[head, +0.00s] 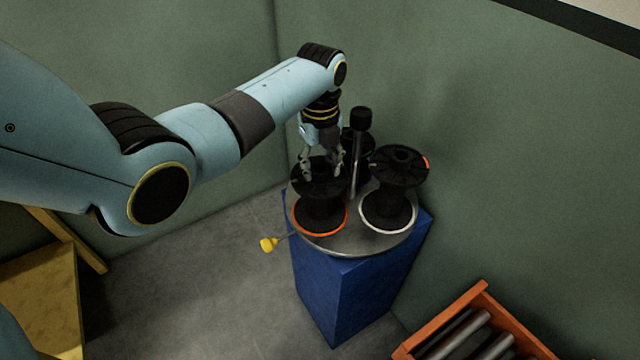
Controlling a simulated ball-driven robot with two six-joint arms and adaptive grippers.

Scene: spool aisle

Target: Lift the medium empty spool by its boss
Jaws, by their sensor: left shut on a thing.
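Black spools stand on a round metal turntable (352,246). The front left spool (322,206) has an orange rim around its lower flange and looks empty. My left gripper (324,171) comes down from above and is shut on the raised middle of that spool's top flange; the fingers partly hide the boss. The spool looks upright, and its lower flange appears at the turntable surface; I cannot tell of any gap. A second spool (390,193) with a white lower rim stands to the right. My right gripper is not in view.
A third dark spool (363,148) is partly hidden behind a post with a black knob (360,119), close to my gripper. The turntable sits on a blue pedestal (345,295) with a yellow-knobbed lever (268,244). Green walls stand close behind.

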